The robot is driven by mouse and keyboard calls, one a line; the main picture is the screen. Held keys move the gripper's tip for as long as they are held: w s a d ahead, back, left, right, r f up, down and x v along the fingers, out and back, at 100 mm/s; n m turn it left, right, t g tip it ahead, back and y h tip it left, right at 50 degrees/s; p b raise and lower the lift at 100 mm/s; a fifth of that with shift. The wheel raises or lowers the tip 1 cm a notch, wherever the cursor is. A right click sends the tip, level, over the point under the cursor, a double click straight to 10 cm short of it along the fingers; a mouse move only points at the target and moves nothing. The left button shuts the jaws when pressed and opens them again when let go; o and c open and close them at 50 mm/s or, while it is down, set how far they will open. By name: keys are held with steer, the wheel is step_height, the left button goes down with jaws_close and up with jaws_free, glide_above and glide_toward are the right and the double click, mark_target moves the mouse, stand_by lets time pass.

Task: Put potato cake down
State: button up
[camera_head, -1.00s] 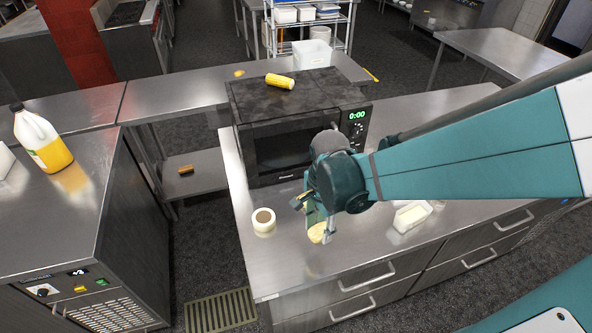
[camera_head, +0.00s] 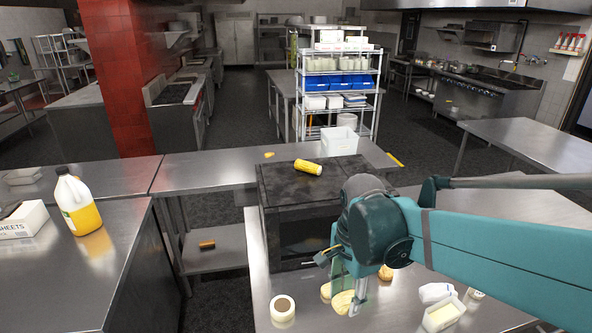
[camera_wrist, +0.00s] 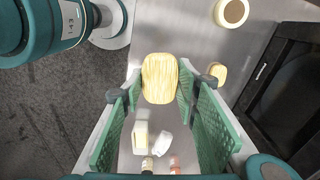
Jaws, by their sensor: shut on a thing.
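The potato cake (camera_wrist: 160,78) is a pale yellow, ridged oval between my fingertips in the wrist view. It also shows below my gripper in the head view (camera_head: 343,302). My gripper (camera_head: 347,298) is shut on it and points down over the steel counter (camera_head: 405,305), in front of the microwave. My green fingers (camera_wrist: 158,92) grip its two sides in the wrist view. I cannot tell whether the cake touches the counter. Another small yellow-brown piece (camera_wrist: 217,73) lies on the counter, and a similar piece (camera_head: 385,273) shows right of my gripper.
A round cream container (camera_head: 283,308) with a brown top stands left of my gripper. The dark microwave (camera_head: 285,212) behind carries a yellow corn cob (camera_head: 308,167). A yellow jug (camera_head: 79,205) is on the left counter.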

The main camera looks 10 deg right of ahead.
mark_target(347, 298)
step_height(347, 298, up, 24)
steer(key=w+d+r+p, duration=0.1)
steer(key=w+d+p, duration=0.15)
steer(key=w, duration=0.65)
steer(key=w+d+r+m+p, duration=0.15)
steer(key=w+d, duration=0.25)
steer(key=w, duration=0.5)
steer(key=w+d+r+p, duration=0.1)
steer(key=w+d+r, duration=0.15)
steer(key=w, duration=0.65)
steer(key=w+d+f+p, duration=0.1)
steer(key=w+d+f, duration=0.2)
steer(key=w+d, duration=0.35)
steer(key=w+d+f+p, duration=0.2)
steer(key=w+d+f, duration=0.15)
steer(key=w, duration=0.65)
steer(key=shift+m, duration=0.35)
steer(key=f, duration=0.4)
steer(key=shift+w+d+f, duration=0.1)
steer(key=shift+w+d, duration=0.15)
steer(key=shift+f, duration=2.9)
